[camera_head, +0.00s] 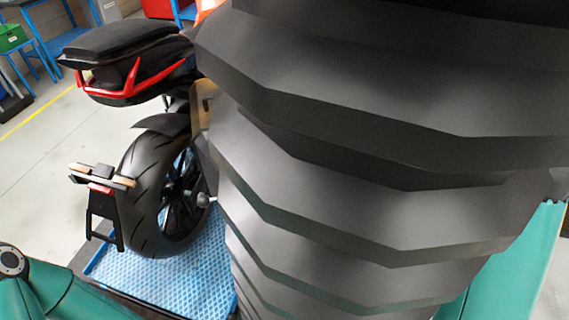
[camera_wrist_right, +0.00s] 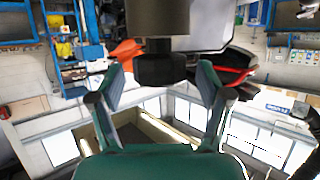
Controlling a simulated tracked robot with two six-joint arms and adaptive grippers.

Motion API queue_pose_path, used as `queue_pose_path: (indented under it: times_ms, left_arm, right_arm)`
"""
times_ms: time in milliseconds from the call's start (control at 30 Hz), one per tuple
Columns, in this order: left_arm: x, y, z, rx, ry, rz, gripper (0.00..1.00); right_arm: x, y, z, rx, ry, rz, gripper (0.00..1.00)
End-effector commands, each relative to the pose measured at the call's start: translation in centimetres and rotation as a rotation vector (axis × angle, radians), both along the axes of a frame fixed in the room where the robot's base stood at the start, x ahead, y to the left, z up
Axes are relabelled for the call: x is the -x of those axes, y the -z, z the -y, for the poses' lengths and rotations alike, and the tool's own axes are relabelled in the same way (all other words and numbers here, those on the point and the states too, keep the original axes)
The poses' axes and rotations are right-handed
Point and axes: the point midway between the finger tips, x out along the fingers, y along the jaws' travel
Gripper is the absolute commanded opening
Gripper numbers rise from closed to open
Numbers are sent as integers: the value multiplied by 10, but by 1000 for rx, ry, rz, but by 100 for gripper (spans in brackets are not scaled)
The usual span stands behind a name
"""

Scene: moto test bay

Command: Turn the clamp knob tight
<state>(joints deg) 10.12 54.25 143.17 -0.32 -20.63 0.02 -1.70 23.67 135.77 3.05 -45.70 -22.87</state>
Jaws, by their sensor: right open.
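In the right wrist view, a dark faceted knob (camera_wrist_right: 161,68) sits at the end of a grey-brown cylinder (camera_wrist_right: 172,18) at the top centre. My right gripper (camera_wrist_right: 161,82) is open, with one teal finger on each side of the knob. Visible gaps separate both fingers from the knob, and I cannot tell the depth between them. In the head view, I do not see the knob or the right gripper. A large dark ribbed surface close to the camera hides the middle and right. A teal part of my arm shows at the lower left, but no left gripper.
In the head view, a motorcycle (camera_head: 170,190) stands with its rear wheel over a blue textured platform (camera_head: 165,272). Blue workbenches (camera_head: 48,30) stand behind, one with a green box (camera_head: 12,37). Grey floor at the left is open.

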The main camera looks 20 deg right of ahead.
Motion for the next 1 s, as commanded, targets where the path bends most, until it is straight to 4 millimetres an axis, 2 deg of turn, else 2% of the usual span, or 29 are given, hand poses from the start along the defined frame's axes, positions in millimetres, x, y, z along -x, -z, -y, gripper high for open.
queue_pose_path:
  times_ms: [200,467,800,1000]
  left_arm:
    - [0,-3,0,0,0,0,41]
    - [0,-3,0,0,0,0,41]
    - [0,-3,0,0,0,0,41]
    - [0,0,0,0,0,0,41]
  right_arm:
    - [-11,4,-2,0,0,0,77]
    - [-11,5,-2,1,-1,0,76]
    - [-11,5,-2,1,-1,0,19]
    - [-11,5,-3,0,16,2,17]
